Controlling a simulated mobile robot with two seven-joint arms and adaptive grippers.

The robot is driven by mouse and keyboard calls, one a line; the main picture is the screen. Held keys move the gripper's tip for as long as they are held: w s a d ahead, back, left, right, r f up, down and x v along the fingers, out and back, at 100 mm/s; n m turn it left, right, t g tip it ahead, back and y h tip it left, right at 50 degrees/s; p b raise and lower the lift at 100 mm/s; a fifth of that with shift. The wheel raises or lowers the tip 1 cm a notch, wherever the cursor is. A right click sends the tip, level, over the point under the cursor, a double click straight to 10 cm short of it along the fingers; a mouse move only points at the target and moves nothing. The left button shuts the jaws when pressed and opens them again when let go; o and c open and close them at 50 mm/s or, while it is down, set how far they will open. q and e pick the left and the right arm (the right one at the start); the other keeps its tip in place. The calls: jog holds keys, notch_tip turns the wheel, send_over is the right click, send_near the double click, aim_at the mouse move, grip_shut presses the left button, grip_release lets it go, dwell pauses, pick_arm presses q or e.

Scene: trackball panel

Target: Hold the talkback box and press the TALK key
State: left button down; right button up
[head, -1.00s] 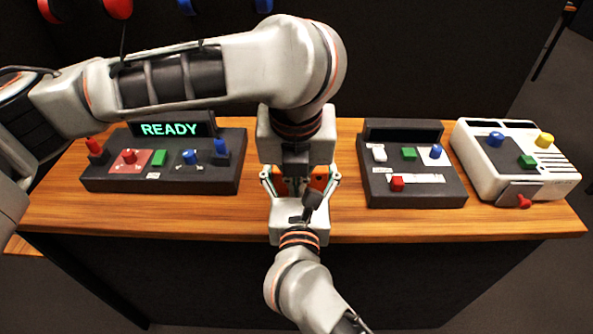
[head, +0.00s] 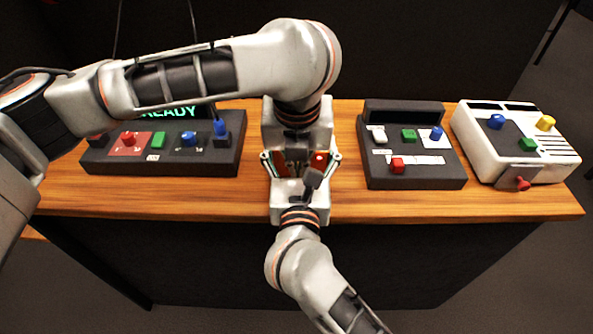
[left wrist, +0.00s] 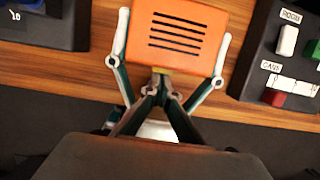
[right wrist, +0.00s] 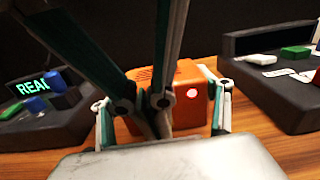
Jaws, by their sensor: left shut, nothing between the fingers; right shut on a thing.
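The orange talkback box (head: 320,161) is between the fingers of my right gripper (head: 301,168), which is shut on its two sides. In the left wrist view the box (left wrist: 180,35) shows a face with dark slots. In the right wrist view the box (right wrist: 185,75) shows a bright pinkish lamp (right wrist: 193,94). My left gripper (head: 297,152) is shut and empty, reaching down over the box. Its closed tips (left wrist: 160,82) are at the box's near edge; I cannot tell whether they touch. The TALK key is not clearly visible; the left fingers probably cover its place.
A dark console (head: 110,166) with a READY display (head: 172,112) stands left, partly behind my left arm. Another dark console (head: 433,178) and a white box with coloured knobs (head: 480,158) stand right. The wooden table (head: 220,200) has a bare front strip.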

pick_arm(q)
jog(key=shift+w+a+r, duration=0.15)
jog(key=shift+w, duration=0.3)
pick_arm(e)
jog(key=shift+s+a+f, duration=0.1)
jog(key=shift+a+f, duration=0.05)
jog(key=shift+f, duration=0.05)
pick_arm(q)
jog(key=shift+r, duration=0.3)
jog(key=s+v, duration=0.1)
jog(key=v, duration=0.8)
pick_arm(e)
jog(key=shift+r, duration=0.1)
pick_arm(q)
jog(key=v, duration=1.1)
jog(key=shift+w, duration=0.3)
dwell(0.3)
pick_arm(e)
jog(key=o, duration=1.1)
jog(key=shift+c, duration=0.2)
